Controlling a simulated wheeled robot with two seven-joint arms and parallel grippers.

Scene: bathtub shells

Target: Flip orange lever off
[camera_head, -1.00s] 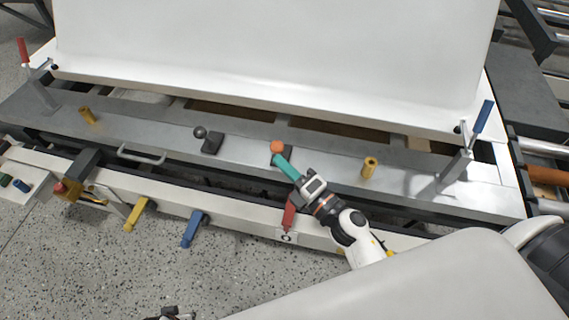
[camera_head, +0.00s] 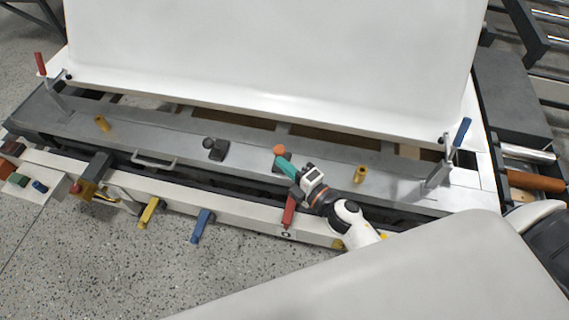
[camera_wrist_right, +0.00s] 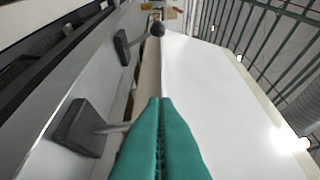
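The orange lever has a round orange knob (camera_head: 279,150) and stands on the grey metal rail in the middle of the head view. My right gripper (camera_head: 281,163) has teal fingers and is right at the knob, on its near side. In the right wrist view the teal fingers (camera_wrist_right: 159,115) lie together, shut. A dark lever base (camera_wrist_right: 80,128) with a grey rod stands beside them, the rod running behind the fingers. The orange knob is hidden there. I cannot tell whether the fingers touch it. My left gripper is out of view.
A black-knobbed lever (camera_head: 214,148) stands left of the orange one; its knob shows in the wrist view (camera_wrist_right: 157,30). A yellow post (camera_head: 360,174) is to the right. A red handle (camera_head: 289,210) hangs below my right gripper. The white tub shell (camera_head: 270,50) rises behind the rail.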

